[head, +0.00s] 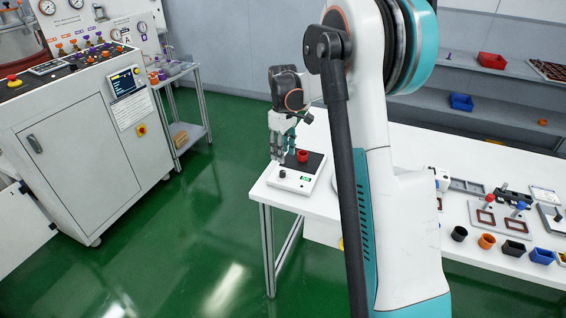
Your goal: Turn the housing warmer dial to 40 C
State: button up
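A white box device with a black top plate (296,182) stands at the left end of the white table. A small green display shows on its front face, but I cannot read it. A small dark spot on the same face, left of the display, may be a dial; its setting is too small to read. A red cup (303,156) stands on the black plate. My gripper (280,158) points down over the left part of this device, left of the red cup. Its fingers are small here, and I cannot tell whether they touch anything. No label confirms this is the housing warmer.
The white table (466,258) holds small cups, frames and tools on its right part. Shelves with a red bin (492,60) and a blue bin (461,102) stand behind. A white cabinet machine (85,150) stands at the left, with open green floor (190,230) between.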

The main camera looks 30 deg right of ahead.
jog(key=shift+r, duration=1.8)
